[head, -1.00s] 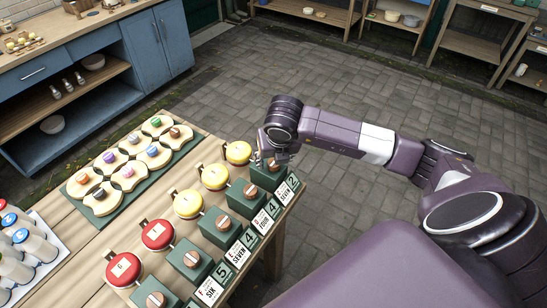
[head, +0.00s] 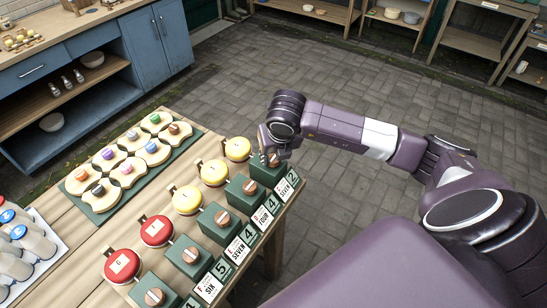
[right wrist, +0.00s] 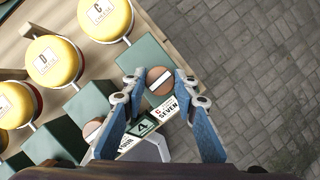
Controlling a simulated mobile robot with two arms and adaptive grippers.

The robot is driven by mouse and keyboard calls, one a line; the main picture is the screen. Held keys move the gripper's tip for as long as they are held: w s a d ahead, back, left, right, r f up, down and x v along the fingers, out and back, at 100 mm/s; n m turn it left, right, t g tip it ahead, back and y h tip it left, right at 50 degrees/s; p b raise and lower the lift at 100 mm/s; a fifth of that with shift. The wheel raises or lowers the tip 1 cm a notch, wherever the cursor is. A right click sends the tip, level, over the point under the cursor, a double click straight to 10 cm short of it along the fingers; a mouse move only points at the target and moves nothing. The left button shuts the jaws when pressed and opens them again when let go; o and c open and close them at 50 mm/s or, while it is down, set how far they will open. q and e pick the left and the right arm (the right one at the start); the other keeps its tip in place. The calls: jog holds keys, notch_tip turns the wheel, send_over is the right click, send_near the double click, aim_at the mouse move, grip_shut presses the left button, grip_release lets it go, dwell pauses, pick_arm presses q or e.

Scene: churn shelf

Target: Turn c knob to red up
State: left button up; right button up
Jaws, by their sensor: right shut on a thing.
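The c knob (right wrist: 160,84) is a round brown knob with a pale line across it, on a green block (right wrist: 146,56). Beside it is a yellow disc marked C (right wrist: 103,16); in the head view this disc (head: 238,149) is the farthest of the row. My right gripper (right wrist: 148,80) reaches over the block's front edge with its blue fingers, shut on the c knob. In the head view my right gripper (head: 271,157) covers much of that knob. I see no red on the knob. My left gripper is not in view.
More green blocks with brown knobs (head: 243,188), yellow discs and red discs (head: 157,230) line up close by, with number cards (head: 285,188) along the table edge. A green tray (head: 104,213) of wooden pieces and white-bodied bottles (head: 35,244) lie left. Paved floor is clear to the right.

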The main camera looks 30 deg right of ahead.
jog(key=n+y+b, duration=0.1)
jog(key=n+b, duration=0.1)
jog(key=b, duration=0.1)
jog(key=n+y+b, duration=0.1)
jog(key=n+b, duration=0.2)
jog(key=n+y+b, duration=0.1)
jog(key=n+b, duration=0.1)
jog(key=b, duration=0.1)
jog(key=shift+d+f+b, duration=0.2)
jog(key=shift+d+b, duration=0.05)
jog(key=shift+b, duration=0.15)
jog(key=shift+n+b, duration=0.35)
jog(key=shift+n, duration=0.35)
jog(key=n+b, duration=0.1)
jog(key=n+y, duration=0.1)
jog(key=n, duration=0.1)
jog(key=shift+w+d+r+n+g+y+b, duration=0.1)
jog(key=shift+r+n+g+y+b, duration=0.1)
jog(key=shift+n+g+y+b, duration=0.15)
jog(key=shift+n+g+y, duration=0.25)
jog(key=shift+n+g, duration=0.1)
jog(key=shift+n, duration=0.8)
jog(key=shift+w+r+n+g+b, duration=0.1)
jog(key=shift+n+g+b, duration=0.3)
jog(key=shift+n, duration=1.1)
jog(key=shift+d, duration=0.1)
jog(key=o, duration=1.2)
jog(key=shift+y, duration=0.3)
jog(key=shift+c, duration=0.2)
